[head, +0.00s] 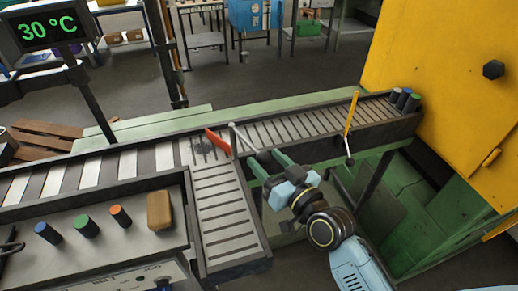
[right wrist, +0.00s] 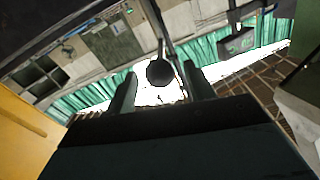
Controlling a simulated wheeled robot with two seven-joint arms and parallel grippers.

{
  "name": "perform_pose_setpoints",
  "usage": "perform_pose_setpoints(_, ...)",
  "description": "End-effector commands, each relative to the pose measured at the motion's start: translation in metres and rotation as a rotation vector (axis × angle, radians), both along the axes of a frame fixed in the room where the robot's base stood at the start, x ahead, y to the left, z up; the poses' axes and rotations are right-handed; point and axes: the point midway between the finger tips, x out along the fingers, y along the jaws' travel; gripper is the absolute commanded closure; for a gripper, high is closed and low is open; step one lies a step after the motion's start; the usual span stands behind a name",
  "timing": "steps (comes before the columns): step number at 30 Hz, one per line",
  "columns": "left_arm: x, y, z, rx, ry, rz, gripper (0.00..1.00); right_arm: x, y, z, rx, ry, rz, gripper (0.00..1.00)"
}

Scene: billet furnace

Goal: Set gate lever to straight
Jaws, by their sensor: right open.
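The gate lever (head: 246,141) is a thin grey rod. It slopes from the top of an upright post down to the right, to a dark ball end near my gripper. A red gate plate (head: 217,142) lies slanted across the conveyor junction, left of the post. My right gripper (head: 268,163) is open and reaches in from the lower right, its green fingertips at the lever's ball end. In the right wrist view the dark ball (right wrist: 160,73) shows between the two spread fingers; contact cannot be told. My left gripper is not in view.
The straight roller conveyor (head: 310,124) runs to the yellow furnace (head: 435,70); a side branch (head: 225,205) comes forward. A second, yellow lever (head: 351,115) stands right of my gripper. A panel with coloured buttons (head: 86,226) and a brown block (head: 159,211) is at left.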

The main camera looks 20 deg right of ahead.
Motion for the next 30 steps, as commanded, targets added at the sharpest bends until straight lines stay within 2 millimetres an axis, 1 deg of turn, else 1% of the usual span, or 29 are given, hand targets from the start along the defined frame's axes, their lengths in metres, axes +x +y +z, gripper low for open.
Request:
perform_pose_setpoints(1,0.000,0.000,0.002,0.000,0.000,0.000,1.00,0.009,0.003,0.002,0.003,-0.001,0.001,0.47)
perform_pose_setpoints(3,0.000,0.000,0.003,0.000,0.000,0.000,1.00,0.018,0.006,0.001,0.003,-0.001,0.001,0.47)
perform_pose_setpoints(7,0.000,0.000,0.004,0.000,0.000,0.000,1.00,0.031,0.010,0.000,0.002,0.000,0.001,0.47)
perform_pose_setpoints(12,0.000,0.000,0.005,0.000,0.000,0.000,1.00,0.036,0.013,0.000,0.002,0.000,0.001,0.47)
perform_pose_setpoints(18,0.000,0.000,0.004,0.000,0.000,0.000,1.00,0.036,0.013,0.000,0.001,0.001,0.001,0.47)
perform_pose_setpoints(19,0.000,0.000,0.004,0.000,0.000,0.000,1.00,0.036,0.013,0.000,0.001,0.001,0.001,0.48)
perform_pose_setpoints(30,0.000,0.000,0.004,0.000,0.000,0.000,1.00,0.036,0.012,0.000,0.001,0.001,0.000,0.96)
